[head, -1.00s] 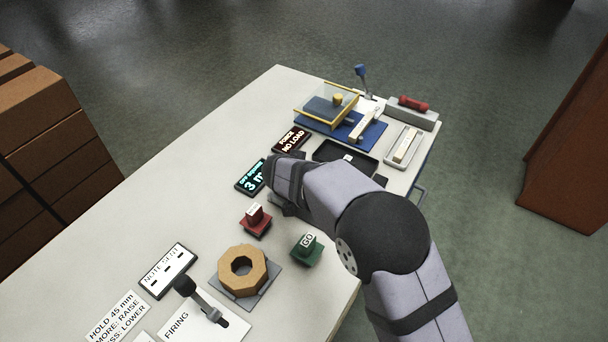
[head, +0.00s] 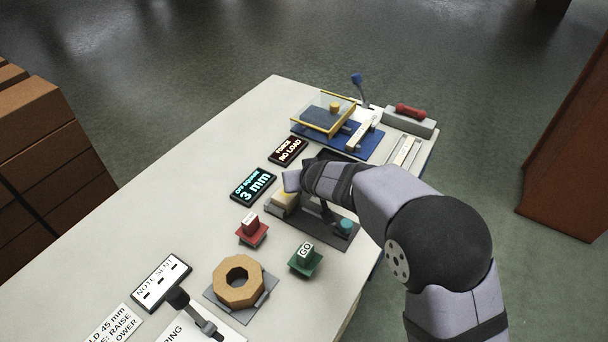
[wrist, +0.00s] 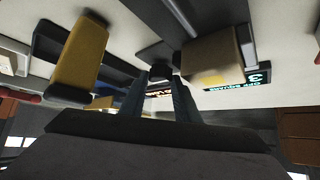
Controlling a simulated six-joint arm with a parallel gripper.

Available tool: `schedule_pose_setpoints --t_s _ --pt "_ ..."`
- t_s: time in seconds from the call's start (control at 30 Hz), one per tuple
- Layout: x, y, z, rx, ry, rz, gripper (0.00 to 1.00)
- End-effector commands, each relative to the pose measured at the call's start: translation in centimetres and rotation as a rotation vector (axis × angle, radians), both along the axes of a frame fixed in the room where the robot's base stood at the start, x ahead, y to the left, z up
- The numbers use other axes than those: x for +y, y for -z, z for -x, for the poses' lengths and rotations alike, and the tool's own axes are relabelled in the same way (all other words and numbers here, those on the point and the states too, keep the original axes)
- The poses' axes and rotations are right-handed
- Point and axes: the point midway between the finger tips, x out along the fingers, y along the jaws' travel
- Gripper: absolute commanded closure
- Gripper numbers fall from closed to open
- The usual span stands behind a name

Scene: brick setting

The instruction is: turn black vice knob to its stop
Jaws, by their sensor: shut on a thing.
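The black vice knob (wrist: 162,73) shows in the wrist view as a small dark cylinder between my fingertips. My gripper (wrist: 161,85) is shut on it. In the head view my gripper (head: 293,182) is over the back of the vice and hides the knob. The vice (head: 322,231) has a dark grey base with a teal knob at its right end. A pale tan brick (head: 285,201) is at the vice's left end, and a tan block (wrist: 212,65) stands right of my fingers in the wrist view. The display (head: 253,187) reads 3 mm off square.
A yellow block (wrist: 80,58) is left of my fingers in the wrist view. A red button (head: 252,231), a green GO button (head: 304,260) and an octagonal tan piece (head: 238,289) stand in front. A blue fixture (head: 370,149) and a force display (head: 288,151) are behind.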

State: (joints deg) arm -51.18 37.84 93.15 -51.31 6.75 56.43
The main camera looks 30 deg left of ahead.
Motion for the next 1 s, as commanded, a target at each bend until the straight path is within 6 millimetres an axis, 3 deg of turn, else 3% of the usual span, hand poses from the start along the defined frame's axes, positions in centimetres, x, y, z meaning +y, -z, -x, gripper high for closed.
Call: schedule_pose_setpoints --t_s 0.37,0.4,0.47,1.0 --pt "-0.03 0.11 0.04 0.001 -0.004 0.002 0.94" --pt "-0.03 0.11 0.05 0.001 -0.004 0.002 0.67" --pt "-0.03 0.11 0.04 0.001 -0.004 0.002 0.53" --pt "0.09 0.16 0.18 0.002 -0.006 0.001 0.53"
